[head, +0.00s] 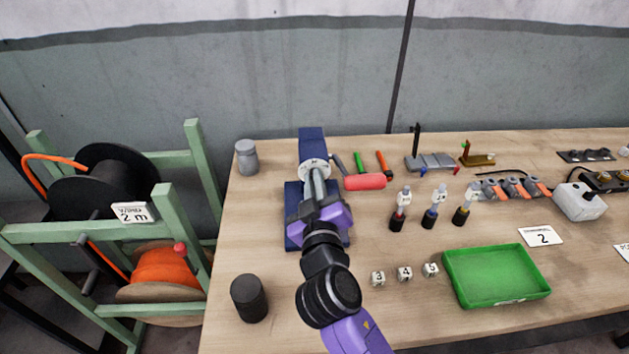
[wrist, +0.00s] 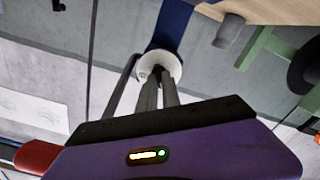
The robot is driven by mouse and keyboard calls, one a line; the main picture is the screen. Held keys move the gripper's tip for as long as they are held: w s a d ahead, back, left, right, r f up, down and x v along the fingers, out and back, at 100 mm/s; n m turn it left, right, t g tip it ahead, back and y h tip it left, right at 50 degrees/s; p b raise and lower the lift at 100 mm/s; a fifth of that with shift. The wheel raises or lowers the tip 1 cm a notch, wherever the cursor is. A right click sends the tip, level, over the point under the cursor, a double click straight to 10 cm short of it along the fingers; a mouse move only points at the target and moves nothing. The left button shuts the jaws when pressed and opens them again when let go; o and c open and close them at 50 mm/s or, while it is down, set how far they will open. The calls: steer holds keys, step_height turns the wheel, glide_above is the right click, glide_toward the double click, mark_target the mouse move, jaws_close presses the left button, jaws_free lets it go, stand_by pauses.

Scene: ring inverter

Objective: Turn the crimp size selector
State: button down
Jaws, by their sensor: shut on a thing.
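The crimp size selector (head: 314,165) is a pale round dial with dark marks on the front of a blue upright tool (head: 312,143). The blue base (head: 294,215) of the tool lies on the table. My gripper (head: 318,176) comes from the front, its grey fingers close together and touching the dial's face. In the wrist view the selector (wrist: 150,63) is seen behind my gripper (wrist: 160,80), whose two fingers are shut on its middle. The part between the fingertips is mostly hidden, and I cannot read the marks.
A red-handled lever (head: 365,182) extends just right of the tool. Right of it stand several small bottles (head: 430,217), numbered cubes (head: 404,273) and a green tray (head: 496,275). A dark cylinder (head: 249,298) stands front left. Cable reels (head: 105,185) on a green frame stand left of the table.

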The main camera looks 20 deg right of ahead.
steer(key=shift+a+n+p, duration=0.15)
steer(key=shift+n+p, duration=0.65)
steer(key=shift+n, duration=1.9)
steer(key=shift+f, duration=0.1)
steer(key=c, duration=1.5)
jaws_free()
steer(key=shift+c, duration=0.2)
steer(key=shift+s, duration=0.1)
steer(key=b+v, duration=0.1)
steer(key=v, duration=0.6)
steer(key=shift+s+b, duration=0.25)
steer(key=shift+b, duration=0.15)
steer(key=shift+a, duration=0.15)
